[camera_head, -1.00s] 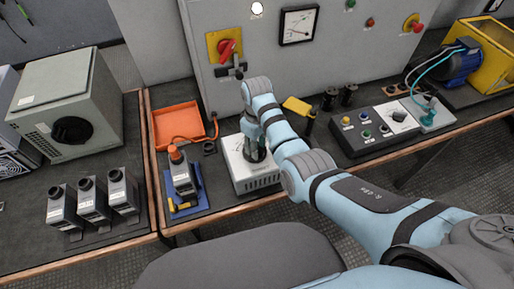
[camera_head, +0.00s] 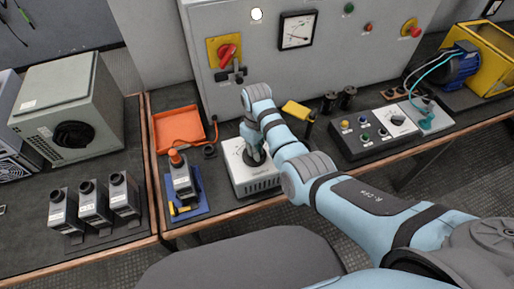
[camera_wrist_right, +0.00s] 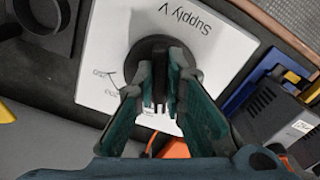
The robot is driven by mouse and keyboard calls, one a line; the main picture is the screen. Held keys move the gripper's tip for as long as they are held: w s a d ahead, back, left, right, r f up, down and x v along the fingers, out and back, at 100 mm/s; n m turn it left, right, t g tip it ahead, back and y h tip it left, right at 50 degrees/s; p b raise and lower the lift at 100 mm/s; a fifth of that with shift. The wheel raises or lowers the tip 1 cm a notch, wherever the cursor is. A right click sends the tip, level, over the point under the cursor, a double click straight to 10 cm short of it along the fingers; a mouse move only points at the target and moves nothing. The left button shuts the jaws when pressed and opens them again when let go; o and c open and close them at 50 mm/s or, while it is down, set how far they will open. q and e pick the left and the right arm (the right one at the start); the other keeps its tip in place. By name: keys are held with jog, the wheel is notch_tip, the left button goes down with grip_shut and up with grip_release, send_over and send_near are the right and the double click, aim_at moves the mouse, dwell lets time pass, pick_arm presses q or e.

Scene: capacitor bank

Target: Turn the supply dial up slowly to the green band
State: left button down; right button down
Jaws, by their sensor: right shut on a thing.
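The supply box (camera_head: 262,181) is a white unit on the bench in the head view. In the right wrist view its white top (camera_wrist_right: 205,50) is lettered "Supply V" and has scale marks at the lower left. Its round black dial (camera_wrist_right: 149,47) sits between my right fingertips (camera_wrist_right: 161,88), which are shut on the dial's grip. My right gripper (camera_head: 254,150) comes down onto the dial from above in the head view. A panel meter (camera_head: 297,31) with a white face stands behind; its coloured bands are too small to tell. My left gripper is out of view.
A blue stand with a grey unit (camera_head: 181,180) is left of the supply box, and an orange tray (camera_head: 177,126) lies behind it. A black control box (camera_head: 375,130) is to the right. Three grey capacitors (camera_head: 93,202) stand on the left bench.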

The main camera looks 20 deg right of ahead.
jog(key=m+p, duration=0.1)
jog(key=m, duration=0.1)
jog(key=shift+a+r+m+p, duration=0.1)
jog(key=shift+r+m+p, duration=0.1)
jog(key=shift+m+p, duration=0.15)
jog(key=shift+a+f+m+p, duration=0.1)
jog(key=shift+m+p, duration=0.4)
jog(key=shift+m, duration=0.55)
jog(key=c, duration=1.7)
grip_release()
jog(key=shift+o, duration=0.2)
notch_tip(320, 180, up, 12)
